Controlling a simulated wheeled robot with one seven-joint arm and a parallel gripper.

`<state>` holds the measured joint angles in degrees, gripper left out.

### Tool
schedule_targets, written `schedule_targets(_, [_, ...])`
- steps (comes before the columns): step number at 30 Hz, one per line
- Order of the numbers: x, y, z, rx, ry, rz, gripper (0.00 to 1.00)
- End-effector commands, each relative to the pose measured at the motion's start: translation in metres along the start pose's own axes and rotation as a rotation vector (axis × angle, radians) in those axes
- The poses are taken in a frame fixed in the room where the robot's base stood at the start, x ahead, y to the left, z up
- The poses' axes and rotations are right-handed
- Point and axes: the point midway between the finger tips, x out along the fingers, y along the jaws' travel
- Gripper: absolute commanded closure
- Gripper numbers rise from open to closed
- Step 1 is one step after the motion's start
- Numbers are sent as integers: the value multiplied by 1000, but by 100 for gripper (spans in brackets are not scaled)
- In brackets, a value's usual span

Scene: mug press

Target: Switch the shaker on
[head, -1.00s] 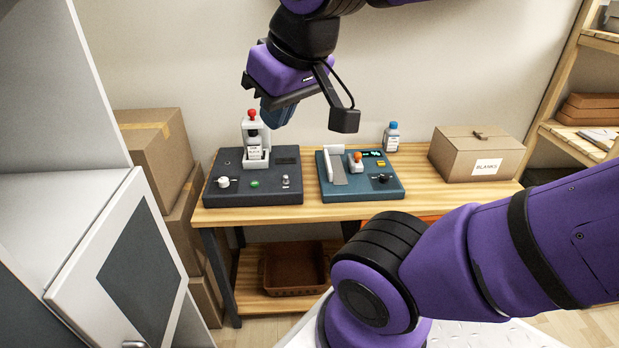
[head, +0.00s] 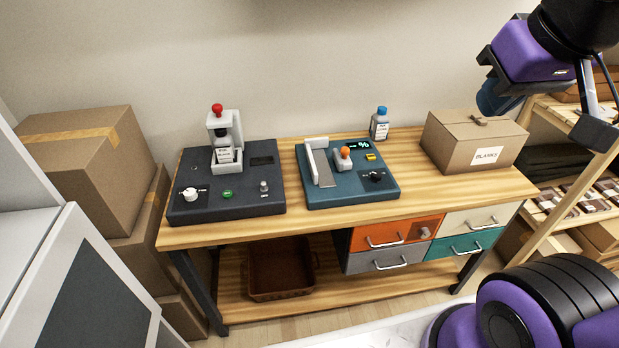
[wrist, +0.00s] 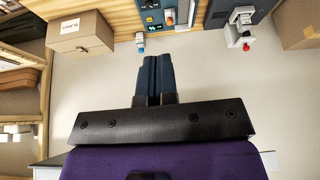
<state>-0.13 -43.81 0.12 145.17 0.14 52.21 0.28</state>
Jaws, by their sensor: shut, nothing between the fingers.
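A dark grey machine (head: 228,190) stands on the left of the wooden bench, and I take it for the shaker. Its white clamp (head: 237,128) has a red knob on top and holds a labelled bottle (head: 224,153). On its front are a white dial (head: 189,194), a green button (head: 227,194) and a small metal toggle (head: 264,186); the toggle's position is too small to tell. The machine shows partly at the top of the wrist view (wrist: 220,12). My gripper (head: 497,97) is shut and empty, up at the right, far from the machine. Its fingers (wrist: 152,75) touch each other.
A teal machine (head: 345,190) with a lit display and orange knob stands right of the grey one. A blue-capped bottle (head: 379,126) and a cardboard box (head: 471,145) stand behind and right. Drawers (head: 396,230) hang below. Boxes (head: 88,160) crowd the left, shelves the right.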

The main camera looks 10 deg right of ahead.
Motion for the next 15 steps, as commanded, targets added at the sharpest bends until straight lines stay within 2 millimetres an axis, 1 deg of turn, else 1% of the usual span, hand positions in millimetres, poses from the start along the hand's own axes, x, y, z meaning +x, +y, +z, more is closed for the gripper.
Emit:
schedule_targets(12, [0,0,0,1,0,0,100])
schedule_targets(15, [5,-2,-5,14,-2,4,100])
